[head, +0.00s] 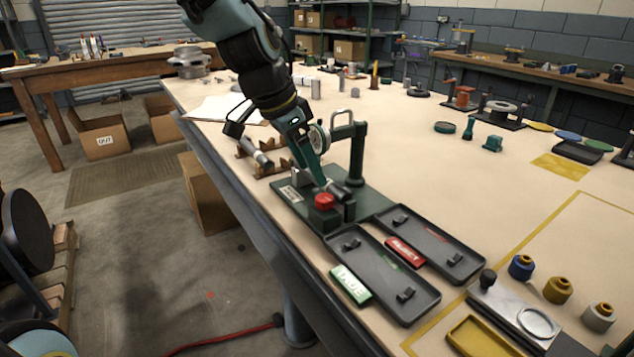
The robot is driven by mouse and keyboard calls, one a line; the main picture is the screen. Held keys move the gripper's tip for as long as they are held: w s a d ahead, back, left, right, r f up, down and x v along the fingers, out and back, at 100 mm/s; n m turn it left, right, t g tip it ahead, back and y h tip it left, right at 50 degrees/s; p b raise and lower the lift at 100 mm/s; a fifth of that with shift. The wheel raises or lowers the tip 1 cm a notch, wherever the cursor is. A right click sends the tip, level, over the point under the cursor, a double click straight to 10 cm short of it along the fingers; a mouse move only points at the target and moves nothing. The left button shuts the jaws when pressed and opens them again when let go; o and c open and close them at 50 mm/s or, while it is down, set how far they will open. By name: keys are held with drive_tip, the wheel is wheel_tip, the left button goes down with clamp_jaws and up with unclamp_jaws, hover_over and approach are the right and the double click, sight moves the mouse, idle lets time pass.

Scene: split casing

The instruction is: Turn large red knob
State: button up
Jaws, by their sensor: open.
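The large red knob (324,201) sits at the front end of a dark green fixture (376,206) on the bench. A dark grey cylindrical part (338,190) lies just behind it. My gripper (318,185) comes down from above and its tip is just above and behind the knob, close to the grey part. I cannot tell whether it touches either one. The jaws are open, though the fingers are small and partly hidden. A round dial (319,138) and a green post with an arm (357,150) stand just behind my gripper.
Two dark trays, one near (398,312) and one farther right (445,262), lie in front of the fixture with green and red (404,251) labels. Wooden cradles (272,168) stand left of it. Blue, brass and grey knobbed pieces (558,289) stand at right. The bench middle is mostly clear.

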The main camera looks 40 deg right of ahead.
drive_tip(key=shift+v, duration=1.65)
drive_tip(key=w+a+f+n+t+y+p, duration=0.15)
drive_tip(key=w+a+n, duration=0.3)
drive_tip(key=a, duration=0.45)
drive_tip(key=w+a+f+n+y+p, duration=0.1)
drive_tip(key=w+a+f+n, duration=0.1)
drive_tip(key=w+a+n, duration=0.45)
drive_tip(key=s+a+f+n+y+p, duration=0.1)
drive_tip(key=a+n, duration=0.6)
drive_tip(key=a, duration=1.4)
drive_tip(key=shift+s+a+f+n+t+y, duration=0.4)
drive_tip(key=shift+s+f, duration=0.2)
drive_tip(key=shift+s, duration=0.2)
drive_tip(key=shift+d, duration=0.1)
